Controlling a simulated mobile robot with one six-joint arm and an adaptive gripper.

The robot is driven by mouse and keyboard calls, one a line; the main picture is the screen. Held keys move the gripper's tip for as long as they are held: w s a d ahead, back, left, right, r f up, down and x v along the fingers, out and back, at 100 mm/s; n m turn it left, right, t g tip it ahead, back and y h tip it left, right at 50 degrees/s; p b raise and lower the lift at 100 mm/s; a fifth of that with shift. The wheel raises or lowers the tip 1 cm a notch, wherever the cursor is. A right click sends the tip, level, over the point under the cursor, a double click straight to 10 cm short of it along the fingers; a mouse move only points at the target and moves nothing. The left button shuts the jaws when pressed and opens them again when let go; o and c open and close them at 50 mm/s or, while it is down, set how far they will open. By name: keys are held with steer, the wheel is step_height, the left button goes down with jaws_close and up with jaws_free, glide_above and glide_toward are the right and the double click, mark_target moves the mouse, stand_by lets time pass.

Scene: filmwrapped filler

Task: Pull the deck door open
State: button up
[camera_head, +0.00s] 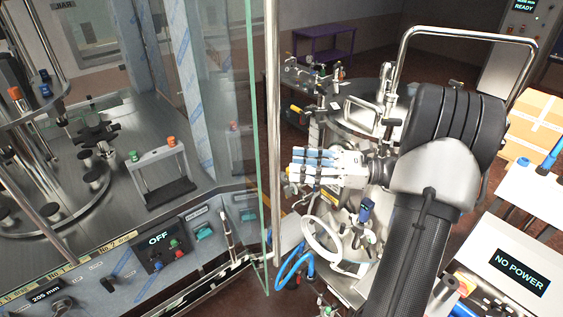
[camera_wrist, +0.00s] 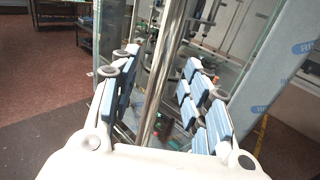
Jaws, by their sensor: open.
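The deck door is a clear glass panel (camera_head: 225,110) with a green edge, on the machine at the left of the head view. A tall vertical metal bar handle (camera_head: 274,120) runs along its free edge. My gripper (camera_head: 292,164) is open and empty just right of the bar, its blue-padded fingers pointing left at it. In the wrist view, the bar (camera_wrist: 160,80) runs up between the two open fingers of my gripper (camera_wrist: 161,60). I see no finger pressed on it, and cannot tell how deep between the fingers it lies.
Inside the machine are a metal deck, a carousel and a small stand with buttons (camera_head: 158,165). A control panel reading OFF (camera_head: 160,240) is on its front. Right of the door, a metal vessel (camera_head: 350,115) and blue hoses (camera_head: 290,270) crowd the space around my arm.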

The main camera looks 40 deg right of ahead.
steer(key=shift+v, duration=2.25)
